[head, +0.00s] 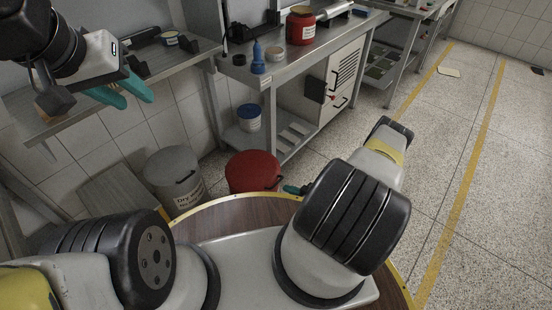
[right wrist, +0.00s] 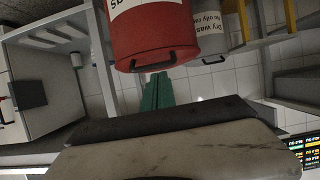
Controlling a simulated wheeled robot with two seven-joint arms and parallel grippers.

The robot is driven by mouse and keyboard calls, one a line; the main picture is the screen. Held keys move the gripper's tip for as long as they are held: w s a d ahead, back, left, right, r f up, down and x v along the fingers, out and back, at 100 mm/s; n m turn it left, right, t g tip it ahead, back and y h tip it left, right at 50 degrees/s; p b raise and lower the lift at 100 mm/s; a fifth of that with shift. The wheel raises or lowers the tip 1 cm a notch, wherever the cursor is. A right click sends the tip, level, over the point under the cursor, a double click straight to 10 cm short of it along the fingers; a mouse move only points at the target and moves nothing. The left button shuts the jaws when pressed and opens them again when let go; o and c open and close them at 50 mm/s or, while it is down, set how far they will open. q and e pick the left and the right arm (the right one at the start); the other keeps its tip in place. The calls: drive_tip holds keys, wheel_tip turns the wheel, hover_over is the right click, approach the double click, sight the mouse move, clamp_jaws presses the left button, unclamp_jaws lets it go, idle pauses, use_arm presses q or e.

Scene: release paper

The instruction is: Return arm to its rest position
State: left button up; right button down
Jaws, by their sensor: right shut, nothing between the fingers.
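My left gripper (head: 138,103) is at the upper left of the head view, in front of a metal shelf. Its teal fingers are spread apart with nothing between them. My right arm is folded at the lower right of the head view and hides most of the right gripper (head: 293,189); only a bit of teal shows. In the right wrist view the right gripper's green fingers (right wrist: 157,90) are together and empty, pointing toward the red bin. A small pale flat piece, perhaps paper (head: 448,71), lies on the floor beside a yellow line.
A red bin (head: 252,172) and a grey dry-waste bin (head: 174,172) stand on the floor just beyond my base. A metal workbench (head: 285,67) holds a red container (head: 300,26) and a blue bottle (head: 258,58). The floor at the right is mostly clear.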

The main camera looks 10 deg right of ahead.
drive_tip(key=shift+s+d+f, duration=0.6)
drive_tip(key=shift+s+d, duration=0.05)
drive_tip(key=shift+s, duration=0.2)
drive_tip(key=shift+s+d+f, duration=0.6)
drive_tip(key=shift+s, duration=0.2)
